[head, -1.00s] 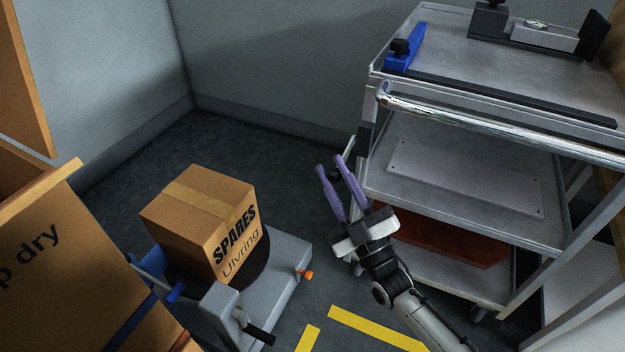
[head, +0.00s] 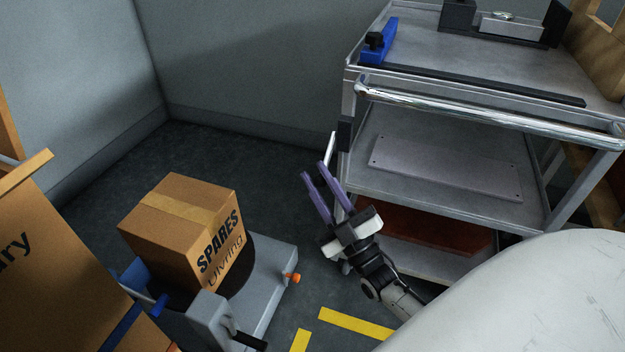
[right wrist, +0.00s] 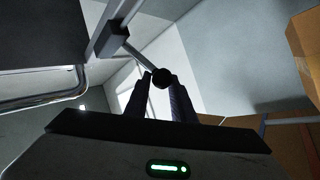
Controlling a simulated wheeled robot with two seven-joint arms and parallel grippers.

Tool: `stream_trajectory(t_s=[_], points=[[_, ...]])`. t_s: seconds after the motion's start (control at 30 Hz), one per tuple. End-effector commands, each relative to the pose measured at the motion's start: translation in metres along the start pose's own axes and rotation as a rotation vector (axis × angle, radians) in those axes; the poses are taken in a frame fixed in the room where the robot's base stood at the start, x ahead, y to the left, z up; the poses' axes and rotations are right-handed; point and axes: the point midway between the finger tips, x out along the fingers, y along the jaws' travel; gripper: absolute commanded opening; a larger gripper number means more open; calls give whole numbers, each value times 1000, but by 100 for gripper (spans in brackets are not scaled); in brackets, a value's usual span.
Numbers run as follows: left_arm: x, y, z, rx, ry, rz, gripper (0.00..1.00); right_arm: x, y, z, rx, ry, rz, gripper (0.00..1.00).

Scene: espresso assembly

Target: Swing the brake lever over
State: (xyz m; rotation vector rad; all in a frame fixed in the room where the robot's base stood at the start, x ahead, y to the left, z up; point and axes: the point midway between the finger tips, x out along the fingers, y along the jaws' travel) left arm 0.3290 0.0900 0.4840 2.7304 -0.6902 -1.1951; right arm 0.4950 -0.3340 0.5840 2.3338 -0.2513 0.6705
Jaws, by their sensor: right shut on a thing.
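The brake lever is a thin pale rod (head: 332,147) beside a dark block (head: 345,135) on the cart's left post in the head view. In the right wrist view the lever rod (right wrist: 138,55) runs from the dark block (right wrist: 115,40) to a round black knob (right wrist: 160,77). My right gripper (head: 313,168), with purple fingers, is at the cart's left side. Its fingertips (right wrist: 160,80) are shut on the knob, one on each side. In the head view the knob cannot be made out between the fingers. My left gripper is not in view.
The cart (head: 440,75) has a chrome handle (head: 480,108) and shelves with a grey plate (head: 450,168) and a red-brown board (head: 435,230). At left a carton marked SPARES (head: 185,230) sits on a grey device (head: 265,290). Floor between them is clear, with yellow tape (head: 355,323).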

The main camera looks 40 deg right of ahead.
Motion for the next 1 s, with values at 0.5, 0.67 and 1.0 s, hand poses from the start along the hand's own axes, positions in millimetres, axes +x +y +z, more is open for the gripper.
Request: stream_trajectory(t_s=[0.5, 0.67, 1.0], points=[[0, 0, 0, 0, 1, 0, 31, -7, -2, 13, -1, -36, -11, 41], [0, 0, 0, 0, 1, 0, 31, -9, -2, 13, -1, -37, -11, 41], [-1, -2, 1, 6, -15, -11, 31, -62, -1, 7, -3, -26, -11, 41]])
